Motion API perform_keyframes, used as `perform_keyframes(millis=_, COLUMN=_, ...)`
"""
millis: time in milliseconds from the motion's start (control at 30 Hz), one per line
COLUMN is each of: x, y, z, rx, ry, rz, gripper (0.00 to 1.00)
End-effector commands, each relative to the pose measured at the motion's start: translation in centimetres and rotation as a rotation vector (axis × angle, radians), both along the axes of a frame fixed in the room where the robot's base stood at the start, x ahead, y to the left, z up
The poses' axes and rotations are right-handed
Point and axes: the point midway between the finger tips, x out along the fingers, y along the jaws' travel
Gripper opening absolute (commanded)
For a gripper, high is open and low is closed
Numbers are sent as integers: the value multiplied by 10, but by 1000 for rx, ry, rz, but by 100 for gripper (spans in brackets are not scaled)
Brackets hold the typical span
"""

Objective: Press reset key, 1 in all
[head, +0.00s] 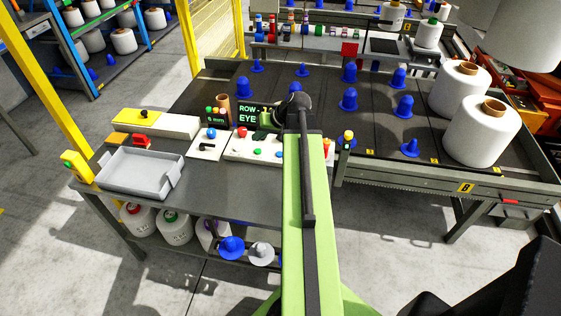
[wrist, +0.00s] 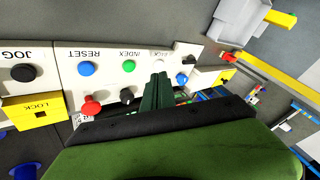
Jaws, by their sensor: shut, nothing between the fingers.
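The white key panel (head: 238,148) lies on the grey bench. In the wrist view its labels appear upside down. The blue key under the RESET label (wrist: 85,68) stands up from the panel, left of the green INDEX key (wrist: 128,66). The blue key also shows in the head view (head: 279,154). My gripper (wrist: 160,77) is shut and empty. Its tips appear beside a whitish key (wrist: 162,66) in the wrist view, to the right of the INDEX and RESET keys. I cannot tell whether they touch the panel. In the head view my arm hides part of it.
A black JOG key (wrist: 23,72), a red key (wrist: 90,105) and a yellow LOCK box (wrist: 30,112) are near the reset key. A small display (head: 249,113) stands behind the panel. A grey tray (head: 142,172) lies at the bench's left. Blue cones and white bobbins (head: 483,130) stand right.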

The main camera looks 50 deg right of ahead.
Motion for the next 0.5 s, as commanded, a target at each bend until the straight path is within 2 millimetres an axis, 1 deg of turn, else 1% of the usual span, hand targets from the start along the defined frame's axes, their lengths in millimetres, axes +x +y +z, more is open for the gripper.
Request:
perform_keyframes(millis=33, x=-11, y=-27, z=-6, rx=2, ry=-33, rz=-41, gripper=0)
perform_keyframes(millis=100, x=-22, y=-52, z=-4, rx=0, ry=-73, rz=-82, gripper=0)
perform_keyframes(millis=200, x=-33, y=-75, z=-1, rx=-3, ry=-109, rz=-117, gripper=0)
perform_keyframes(millis=300, x=-38, y=-84, z=1, rx=-5, ry=-124, rz=-133, gripper=0)
perform_keyframes(millis=500, x=-39, y=-84, z=2, rx=-6, ry=-125, rz=-134, gripper=0)
